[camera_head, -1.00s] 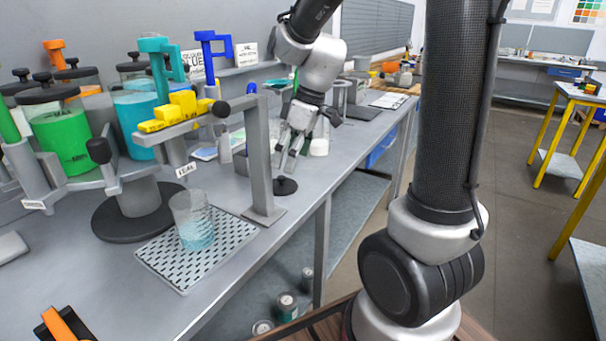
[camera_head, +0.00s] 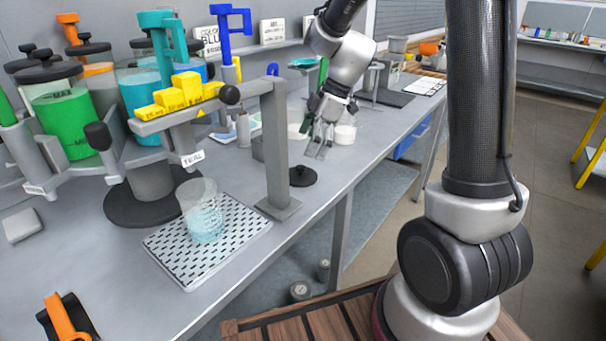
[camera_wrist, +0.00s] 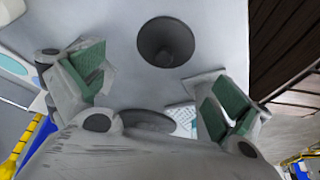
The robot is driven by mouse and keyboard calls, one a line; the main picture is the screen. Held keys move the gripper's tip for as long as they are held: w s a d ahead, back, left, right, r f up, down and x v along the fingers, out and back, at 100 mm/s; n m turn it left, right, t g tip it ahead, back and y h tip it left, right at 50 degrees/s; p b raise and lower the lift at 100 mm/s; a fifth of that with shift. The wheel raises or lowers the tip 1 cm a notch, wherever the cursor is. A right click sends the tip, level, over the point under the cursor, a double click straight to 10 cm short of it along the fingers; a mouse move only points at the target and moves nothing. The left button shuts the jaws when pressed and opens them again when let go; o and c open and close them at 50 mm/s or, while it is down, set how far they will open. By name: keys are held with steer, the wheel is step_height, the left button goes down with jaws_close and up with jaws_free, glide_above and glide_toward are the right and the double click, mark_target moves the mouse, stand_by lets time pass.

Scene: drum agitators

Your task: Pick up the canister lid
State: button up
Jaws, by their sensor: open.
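The canister lid, a round black disc with a knob (camera_head: 303,176), lies flat on the grey bench to the right of the grey upright post. In the wrist view the dark round lid (camera_wrist: 166,42) lies on the bench beyond the fingertips, a little right of the middle. My gripper (camera_head: 322,152) is above the bench, behind and right of the lid in the head view, apart from it. In the wrist view my gripper (camera_wrist: 153,86) is open, with green pads facing each other and nothing between them.
A grey post with a foot (camera_head: 278,206) stands left of the lid. A perforated tray (camera_head: 170,262) holds a beaker of blue liquid (camera_head: 203,212). A rack of coloured canisters (camera_head: 66,125) stands at the left. White round containers (camera_head: 345,134) are near my gripper. The bench's front edge is close.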

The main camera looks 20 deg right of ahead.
mark_target(301, 166)
steer(key=x, duration=0.7)
steer(key=shift+s+f, duration=0.2)
steer(key=shift+f, duration=0.1)
steer(key=c, duration=0.9)
